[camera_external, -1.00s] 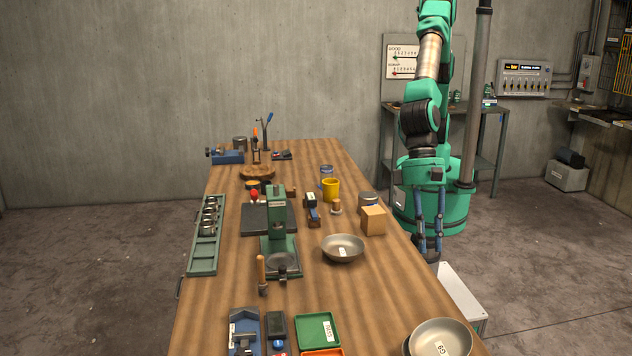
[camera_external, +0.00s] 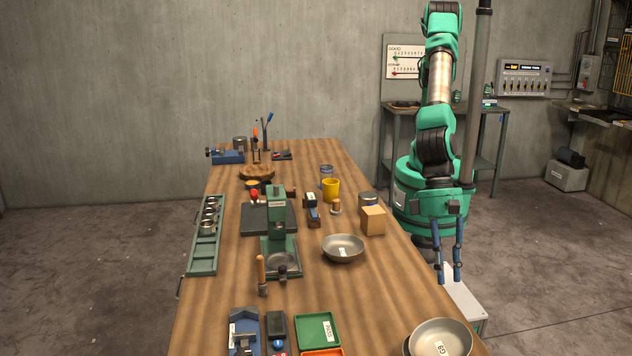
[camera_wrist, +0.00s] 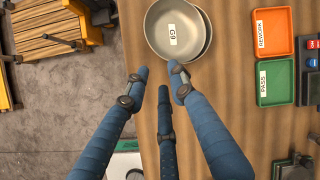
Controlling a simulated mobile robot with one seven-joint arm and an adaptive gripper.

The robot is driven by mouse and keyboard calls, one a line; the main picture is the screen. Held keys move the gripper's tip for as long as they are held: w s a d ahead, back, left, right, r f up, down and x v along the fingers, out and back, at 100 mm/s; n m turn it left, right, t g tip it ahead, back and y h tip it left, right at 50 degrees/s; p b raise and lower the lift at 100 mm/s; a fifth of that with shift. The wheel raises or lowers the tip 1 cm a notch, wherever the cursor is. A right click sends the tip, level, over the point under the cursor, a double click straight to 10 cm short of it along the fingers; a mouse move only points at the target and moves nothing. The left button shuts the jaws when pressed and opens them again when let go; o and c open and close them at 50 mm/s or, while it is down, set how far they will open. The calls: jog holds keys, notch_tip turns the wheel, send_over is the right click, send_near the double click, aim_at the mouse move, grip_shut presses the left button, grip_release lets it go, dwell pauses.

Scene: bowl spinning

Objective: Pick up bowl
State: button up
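A grey metal bowl with a white label marked G9 (camera_external: 442,340) sits at the near right corner of the table, on top of another bowl whose rim shows beneath it. The wrist view shows this same bowl (camera_wrist: 172,28) at the top, ahead of my fingertips. Another labelled grey bowl (camera_external: 343,247) stands alone mid-table. My gripper (camera_external: 450,278) hangs pointing down beyond the table's right edge, behind the stacked bowls. Its blue fingers (camera_wrist: 158,75) are spread apart with nothing between them, and they touch no bowl.
A green PASS tray (camera_wrist: 275,82) and an orange REWORK tray (camera_wrist: 273,33) lie right of the stacked bowls in the wrist view. A wooden block (camera_external: 373,221), a yellow mug (camera_external: 331,190) and a green press (camera_external: 278,225) stand farther back. Bare wood (camera_external: 370,290) separates the bowls.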

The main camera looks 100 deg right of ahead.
send_over(448, 319)
jog(key=d, duration=0.3)
jog(key=shift+s+a+f+b, duration=0.1)
jog(key=shift+f+b, duration=0.2)
jog(key=shift+f, duration=2.05)
jog(key=shift+b+x, duration=0.6)
jog(key=shift+x, duration=2)
grip_shut()
